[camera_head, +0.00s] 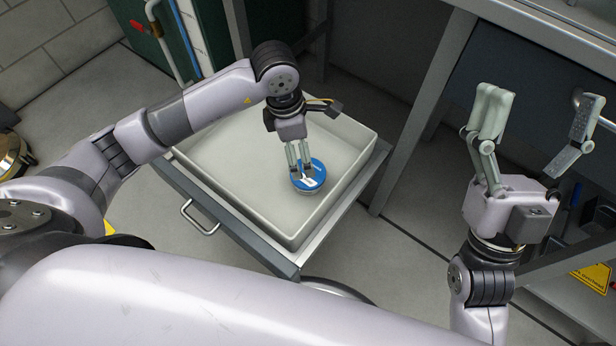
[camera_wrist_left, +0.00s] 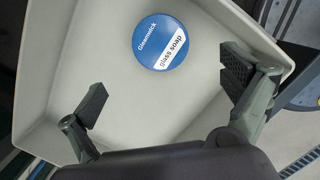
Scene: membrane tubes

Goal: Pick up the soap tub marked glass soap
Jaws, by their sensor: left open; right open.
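The soap tub (camera_head: 309,181) has a round blue lid with a white band and stands in a pale tray in the head view. In the left wrist view the tub (camera_wrist_left: 160,41) reads "glass soap" on the white band and "Gleamwick" on the blue. My left gripper (camera_head: 301,171) is open above the tub and its fingers hide part of the lid. In the left wrist view its two fingers (camera_wrist_left: 166,90) are wide apart, with the tub ahead of them and nothing held. My right gripper (camera_head: 535,130) is raised at the right, open and empty.
The pale tray (camera_head: 228,207) has raised walls around the tub and holds nothing else that shows. It rests on a grey drawer or cart with a handle (camera_head: 199,218). A metal bench frame (camera_head: 427,100) stands close on the right.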

